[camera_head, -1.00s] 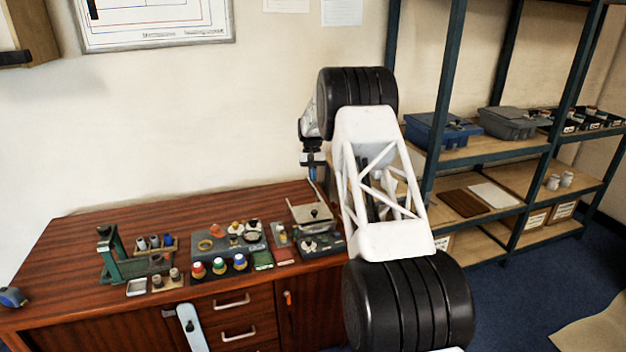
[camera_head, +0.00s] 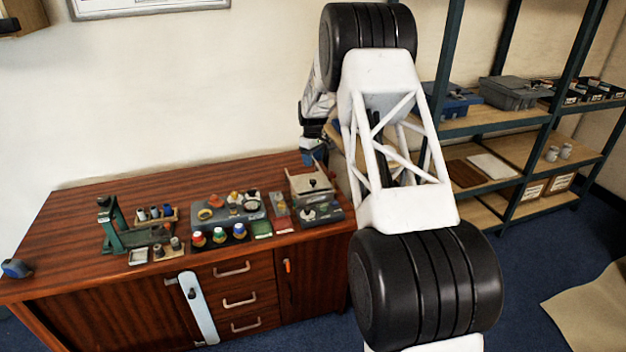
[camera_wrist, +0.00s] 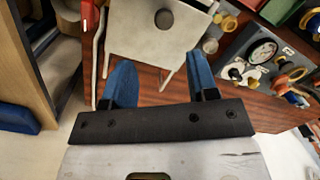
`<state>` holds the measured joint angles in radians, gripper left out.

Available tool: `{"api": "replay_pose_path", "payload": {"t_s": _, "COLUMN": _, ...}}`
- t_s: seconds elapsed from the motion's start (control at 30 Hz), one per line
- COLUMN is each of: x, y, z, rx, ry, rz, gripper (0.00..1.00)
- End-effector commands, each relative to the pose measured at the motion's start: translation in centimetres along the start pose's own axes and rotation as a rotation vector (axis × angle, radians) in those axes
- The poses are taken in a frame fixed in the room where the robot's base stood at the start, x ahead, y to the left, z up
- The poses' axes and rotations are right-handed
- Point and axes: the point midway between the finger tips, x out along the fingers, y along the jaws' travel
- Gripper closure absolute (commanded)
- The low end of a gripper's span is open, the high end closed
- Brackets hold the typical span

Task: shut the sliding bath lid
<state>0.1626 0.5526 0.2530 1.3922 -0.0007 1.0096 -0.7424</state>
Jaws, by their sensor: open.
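The bath (camera_head: 322,215) is a small grey unit at the right end of the wooden bench. A pale flat plate with a dark knob, apparently its lid (camera_head: 298,184), shows at its back part. In the wrist view the plate (camera_wrist: 140,38) lies just beyond my fingers, with its round black knob (camera_wrist: 164,19) near the top edge. My gripper (camera_wrist: 159,62) is open and empty, its two blue fingers spread at the plate's near edge. I cannot tell whether they touch it. In the head view my gripper (camera_head: 311,159) is partly hidden behind my arm, just behind the lid.
A gauge panel (camera_wrist: 262,60) with brass fittings stands close to the right of the plate in the wrist view. Coloured-cap bottles (camera_head: 219,236) and a green stand (camera_head: 112,228) are further left on the bench (camera_head: 75,255). A shelf rack (camera_head: 480,120) stands to the right.

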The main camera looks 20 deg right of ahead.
Motion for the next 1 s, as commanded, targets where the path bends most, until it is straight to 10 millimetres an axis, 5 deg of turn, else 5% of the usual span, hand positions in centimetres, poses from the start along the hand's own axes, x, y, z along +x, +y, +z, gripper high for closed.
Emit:
{"api": "replay_pose_path", "payload": {"t_s": 0.3, "x": 0.8, "y": -1.1, "z": 1.1, "rx": -0.199, "ry": 0.043, "rz": 0.047, "gripper": 0.46}}
{"api": "replay_pose_path", "payload": {"t_s": 1.0, "x": 2.5, "y": -1.0, "z": 1.0, "rx": -0.206, "ry": 0.043, "rz": 0.048, "gripper": 0.46}}
